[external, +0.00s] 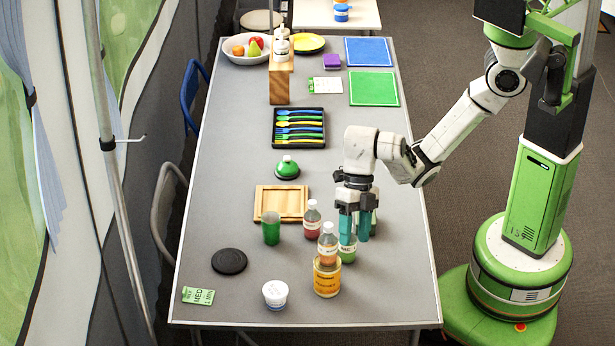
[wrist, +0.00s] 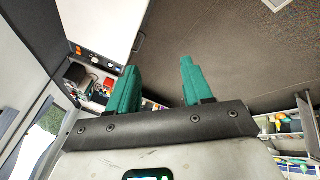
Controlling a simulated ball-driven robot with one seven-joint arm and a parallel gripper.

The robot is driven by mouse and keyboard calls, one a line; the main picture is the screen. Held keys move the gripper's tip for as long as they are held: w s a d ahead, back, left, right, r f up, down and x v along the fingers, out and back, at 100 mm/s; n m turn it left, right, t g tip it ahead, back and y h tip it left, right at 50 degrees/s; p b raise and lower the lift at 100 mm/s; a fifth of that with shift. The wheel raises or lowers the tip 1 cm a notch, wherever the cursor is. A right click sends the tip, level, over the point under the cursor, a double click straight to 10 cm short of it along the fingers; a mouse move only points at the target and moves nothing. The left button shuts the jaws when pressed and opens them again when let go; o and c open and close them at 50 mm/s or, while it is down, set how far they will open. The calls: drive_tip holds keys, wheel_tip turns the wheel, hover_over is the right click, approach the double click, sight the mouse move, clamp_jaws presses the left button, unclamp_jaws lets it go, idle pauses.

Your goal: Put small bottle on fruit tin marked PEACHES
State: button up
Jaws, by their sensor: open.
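A small bottle (external: 328,256) with orange contents and a grey cap stands upright on a yellow-orange fruit tin (external: 327,282) near the table's front right. The tin's lettering is too small to read. My gripper (external: 354,240) points down just right of and behind that bottle, with its teal fingers apart. A green-bottomed small bottle (external: 347,256) stands behind the tin, partly hidden by the fingers. Another small bottle, with red contents (external: 312,229), stands behind and left of the tin. In the wrist view my gripper's fingers (wrist: 155,88) are spread with nothing between them.
A green cup (external: 271,230) and a wooden tray (external: 263,204) stand left of the bottles. A white tub (external: 275,295), a black disc (external: 229,261) and a green card (external: 198,295) lie toward the front. A green dome-shaped thing (external: 287,168) and cutlery tray (external: 277,127) are further back.

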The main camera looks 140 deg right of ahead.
drive_tip(key=s+a+f+m, duration=0.8)
drive_tip(key=s+f+m, duration=0.25)
drive_tip(key=f, duration=0.25)
drive_tip(key=s+d+f+m+g+h, duration=0.1)
drive_tip(key=s+d+f+m, duration=0.2)
drive_tip(key=s, duration=0.5)
drive_tip(key=s+d+f+m+g+h, duration=0.2)
drive_tip(key=s+d+f+m, duration=0.2)
drive_tip(key=s, duration=0.5)
drive_tip(key=shift+s+d+f+h, duration=0.3)
drive_tip(key=shift+d+f, duration=0.25)
drive_tip(key=shift+d, duration=0.15)
